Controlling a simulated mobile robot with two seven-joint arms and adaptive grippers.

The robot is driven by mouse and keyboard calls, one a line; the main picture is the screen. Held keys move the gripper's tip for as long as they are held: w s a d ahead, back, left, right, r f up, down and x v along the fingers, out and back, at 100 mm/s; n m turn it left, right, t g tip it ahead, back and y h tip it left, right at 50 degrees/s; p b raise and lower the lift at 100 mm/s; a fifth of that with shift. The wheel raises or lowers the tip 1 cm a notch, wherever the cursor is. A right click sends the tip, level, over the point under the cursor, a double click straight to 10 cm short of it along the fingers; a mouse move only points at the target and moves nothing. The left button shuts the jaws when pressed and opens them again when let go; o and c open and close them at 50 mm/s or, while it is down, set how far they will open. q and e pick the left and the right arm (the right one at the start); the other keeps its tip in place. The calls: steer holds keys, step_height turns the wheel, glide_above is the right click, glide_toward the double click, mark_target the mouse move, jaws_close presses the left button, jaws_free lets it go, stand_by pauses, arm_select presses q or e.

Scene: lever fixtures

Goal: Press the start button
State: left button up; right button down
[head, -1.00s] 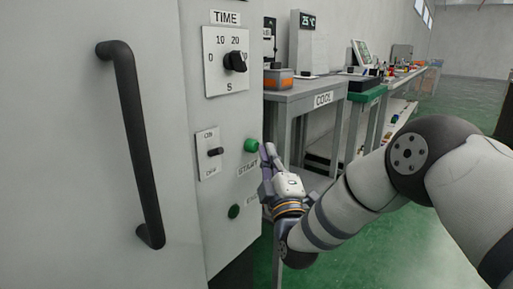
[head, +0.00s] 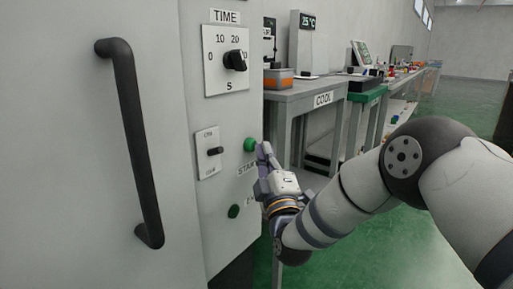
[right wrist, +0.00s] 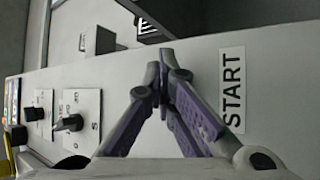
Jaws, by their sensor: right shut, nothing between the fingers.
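The green start button (head: 250,145) sits on the side panel of the grey machine, above its START label (head: 247,169). The label also shows in the right wrist view (right wrist: 232,90), where the fingers hide the button. My right gripper (head: 264,149) is shut and empty. Its fingertips are at the right edge of the start button in the head view; I cannot tell whether they touch it. The closed fingers also show in the right wrist view (right wrist: 166,62). My left gripper is not in view.
A darker green button (head: 233,211) sits lower on the panel. An ON/OFF lever switch (head: 215,151) and a TIME knob (head: 235,61) are close by. A black door handle (head: 137,145) sticks out at left. A grey COOL table (head: 304,92) stands behind my right arm.

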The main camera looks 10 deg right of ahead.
arm_select(q)
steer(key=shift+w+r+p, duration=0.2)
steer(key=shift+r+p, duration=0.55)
steer(key=shift+p, duration=0.15)
arm_select(e)
steer(key=shift+s+d, duration=0.6)
steer(key=shift+s, duration=0.2)
